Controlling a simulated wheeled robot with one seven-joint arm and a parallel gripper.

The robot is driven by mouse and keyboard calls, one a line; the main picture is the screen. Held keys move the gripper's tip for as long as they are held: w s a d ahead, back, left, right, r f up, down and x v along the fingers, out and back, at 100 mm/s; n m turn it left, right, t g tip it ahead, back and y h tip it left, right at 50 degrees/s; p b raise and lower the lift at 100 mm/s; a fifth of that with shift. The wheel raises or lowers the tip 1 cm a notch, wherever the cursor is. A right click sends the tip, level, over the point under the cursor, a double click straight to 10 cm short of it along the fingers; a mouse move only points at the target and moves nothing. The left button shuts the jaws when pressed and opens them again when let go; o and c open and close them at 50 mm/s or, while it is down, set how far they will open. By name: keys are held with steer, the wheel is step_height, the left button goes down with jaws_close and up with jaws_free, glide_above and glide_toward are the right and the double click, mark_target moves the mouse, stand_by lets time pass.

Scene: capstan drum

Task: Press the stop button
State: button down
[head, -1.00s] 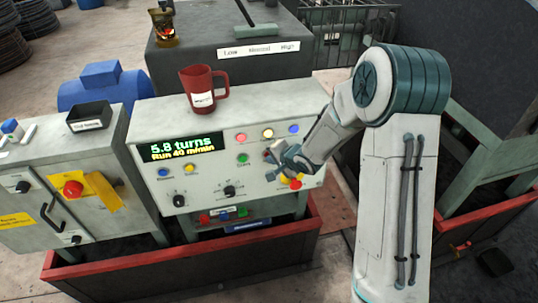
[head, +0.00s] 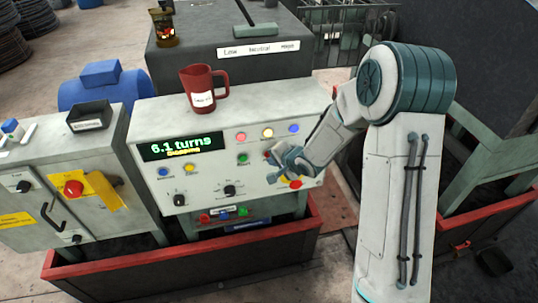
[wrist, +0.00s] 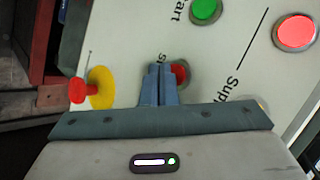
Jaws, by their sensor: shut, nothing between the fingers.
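The control panel (head: 200,187) has a display (head: 180,146) reading "6.1 turns", with a smaller second line I cannot read clearly. My gripper (head: 272,155) is shut and empty at the panel face, right of the green start button (head: 242,158). In the wrist view, the shut fingertips (wrist: 161,68) overlap a small red button (wrist: 181,74), beside a partly covered label starting with "s". Whether they touch it I cannot tell. The green start button also shows in the wrist view (wrist: 204,10).
A red mushroom button (head: 296,183) on a yellow base sits just below right of my gripper; it also shows in the wrist view (wrist: 82,91). A lit red lamp or button (wrist: 295,32) is nearby. A red mug (head: 203,90) stands on the panel top.

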steer(key=shift+s, duration=0.1)
steer(key=shift+s+d, duration=0.2)
steer(key=shift+s, duration=0.6)
steer(key=shift+s+d, duration=0.25)
steer(key=shift+s, duration=0.55)
steer(key=shift+s+d, duration=0.2)
steer(key=shift+s, duration=0.6)
